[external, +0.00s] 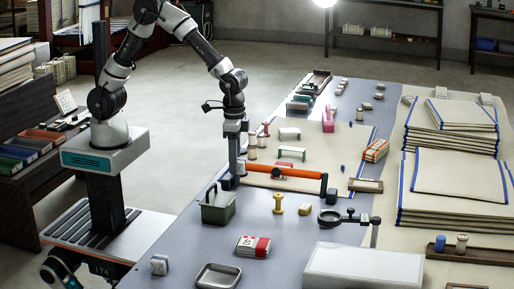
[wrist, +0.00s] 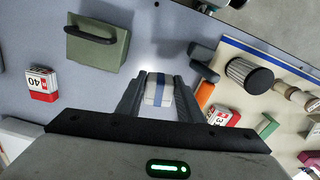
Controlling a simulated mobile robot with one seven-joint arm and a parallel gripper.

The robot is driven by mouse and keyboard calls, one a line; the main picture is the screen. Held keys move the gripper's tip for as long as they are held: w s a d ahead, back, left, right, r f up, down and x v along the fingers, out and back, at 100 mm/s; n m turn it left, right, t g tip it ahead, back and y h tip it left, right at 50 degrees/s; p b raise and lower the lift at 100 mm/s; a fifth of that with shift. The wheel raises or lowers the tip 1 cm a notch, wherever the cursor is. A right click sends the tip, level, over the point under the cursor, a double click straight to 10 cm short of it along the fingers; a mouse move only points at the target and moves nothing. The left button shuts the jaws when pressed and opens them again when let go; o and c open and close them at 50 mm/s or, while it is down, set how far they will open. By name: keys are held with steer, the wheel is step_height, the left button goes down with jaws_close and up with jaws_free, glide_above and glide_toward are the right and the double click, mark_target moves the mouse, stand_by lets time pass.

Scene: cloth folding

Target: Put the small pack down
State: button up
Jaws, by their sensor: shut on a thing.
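In the external view my gripper (external: 233,140) points down over the left part of the table, near the left end of an orange bar.
A green handled box (external: 218,208) stands close by; it shows in the wrist view too (wrist: 100,48). The orange bar (external: 285,172) has dark end blocks. Grey table (external: 195,245) is bare between.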

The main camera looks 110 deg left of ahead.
step_height(320, 180, up, 6)
steer(key=shift+w+r, duration=0.1)
steer(key=shift+r, duration=0.1)
steer(key=w+a, duration=0.9)
steer(key=w, duration=0.2)
steer(key=w+a+m+p, duration=0.1)
steer(key=w+a, duration=0.2)
steer(key=a, duration=0.8)
steer(key=w+a+m+p, duration=0.1)
steer(key=w+a, duration=0.1)
steer(key=a, duration=0.8)
steer(key=f+b, duration=0.1)
steer(key=f, duration=0.9)
steer(key=f+b, duration=0.1)
steer(key=f, duration=0.4)
steer(key=shift+w+a+f+b, duration=0.15)
steer(key=shift+a+f+b, duration=0.1)
steer(key=shift+a+b, duration=0.1)
steer(key=shift+f, duration=0.1)
